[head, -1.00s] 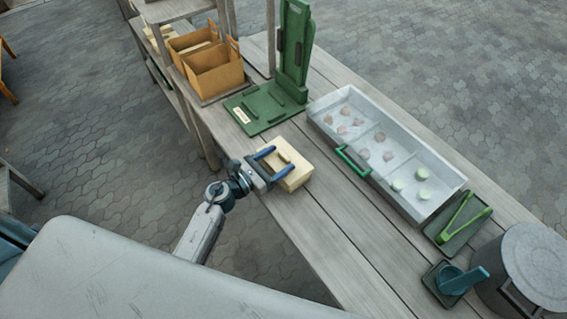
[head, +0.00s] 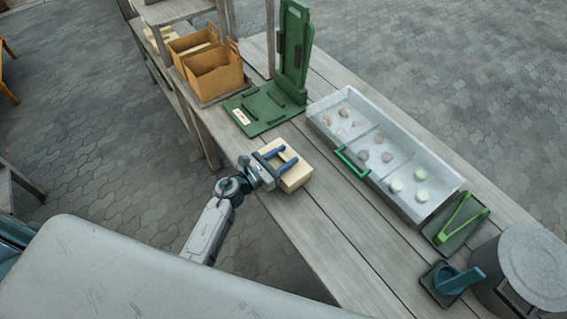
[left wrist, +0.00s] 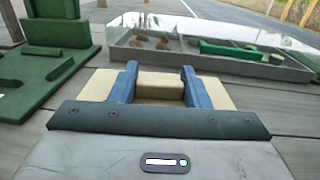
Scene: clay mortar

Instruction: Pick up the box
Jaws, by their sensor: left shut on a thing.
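The box (head: 297,179) is a small pale-yellow block with a raised grip on its top. It sits on the near edge of the wooden table, and it also shows in the left wrist view (left wrist: 218,92). My left gripper (head: 283,158) is over it, its two blue fingers on either side of the raised grip. In the left wrist view the fingers (left wrist: 160,86) are closed against that grip. The gripper hides part of the box's top. I cannot tell a gap between box and table. My right gripper is not in view.
A green stand (head: 262,111) is behind the box. A grey divided tray (head: 432,205) with a green handle and several small lumps lies to the right. Green tongs (head: 462,215), a blue scoop (head: 461,279) and a grey drum (head: 535,268) are farther right. Tan crates (head: 214,80) stand back left.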

